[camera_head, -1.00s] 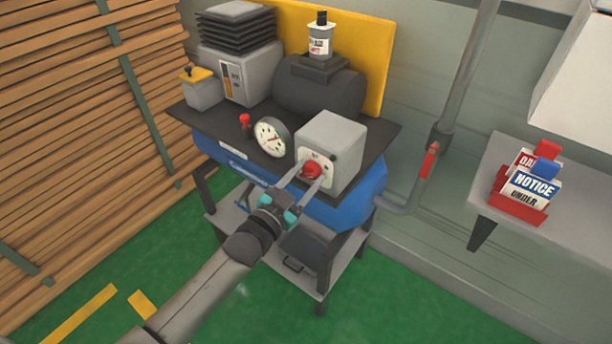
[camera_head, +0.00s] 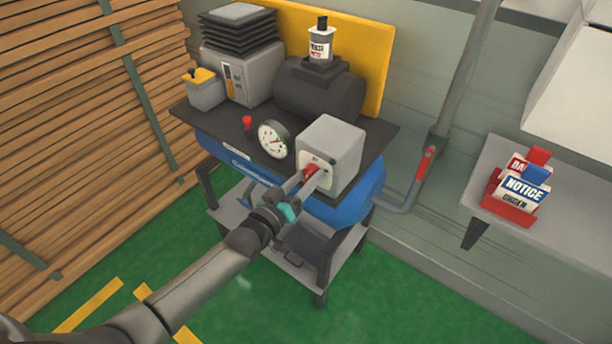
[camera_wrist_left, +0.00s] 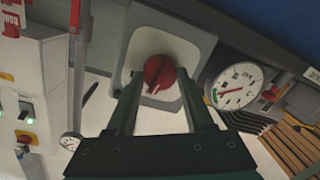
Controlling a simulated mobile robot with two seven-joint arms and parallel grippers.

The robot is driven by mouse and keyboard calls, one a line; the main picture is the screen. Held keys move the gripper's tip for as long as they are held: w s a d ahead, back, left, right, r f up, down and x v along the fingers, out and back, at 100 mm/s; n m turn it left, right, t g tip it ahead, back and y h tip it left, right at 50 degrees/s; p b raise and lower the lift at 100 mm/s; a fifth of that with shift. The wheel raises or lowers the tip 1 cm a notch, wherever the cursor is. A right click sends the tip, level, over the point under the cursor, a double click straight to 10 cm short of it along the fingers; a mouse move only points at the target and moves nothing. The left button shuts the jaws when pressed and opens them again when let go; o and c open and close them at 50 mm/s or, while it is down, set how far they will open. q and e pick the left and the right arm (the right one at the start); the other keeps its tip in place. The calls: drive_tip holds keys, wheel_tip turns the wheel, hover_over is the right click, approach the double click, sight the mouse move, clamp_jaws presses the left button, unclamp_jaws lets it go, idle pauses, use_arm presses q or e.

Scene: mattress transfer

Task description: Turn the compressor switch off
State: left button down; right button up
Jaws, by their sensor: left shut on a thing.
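The compressor (camera_head: 222,155) has a blue tank under a black top plate. A grey switch box (camera_head: 338,143) stands on the plate's right end, with a red rotary switch (camera_head: 311,171) on its pale front face. In the left wrist view the red switch knob (camera_wrist_left: 159,72) sits between the fingertips, its ridge tilted. My left gripper (camera_head: 307,181) reaches up to the box front and is shut on the red switch. The fingers partly hide the knob in the head view. My right gripper is in neither current view.
A round pressure gauge (camera_head: 273,139) stands just left of the switch box. A pipe with a red valve handle (camera_head: 425,163) rises at the right. A side table (camera_head: 570,205) holds a red rack of notice signs (camera_head: 516,205). Stacked planks (camera_head: 80,120) fill the left side.

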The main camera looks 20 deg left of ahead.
use_arm(q)
drive_tip(key=shift+n, duration=1.1)
drive_tip(key=shift+c, duration=1.4)
unclamp_jaws()
drive_tip(key=shift+s+a, duration=0.1)
drive_tip(key=p+v, duration=0.2)
drive_tip(key=v, duration=1.3)
drive_tip(key=shift+a, duration=0.15)
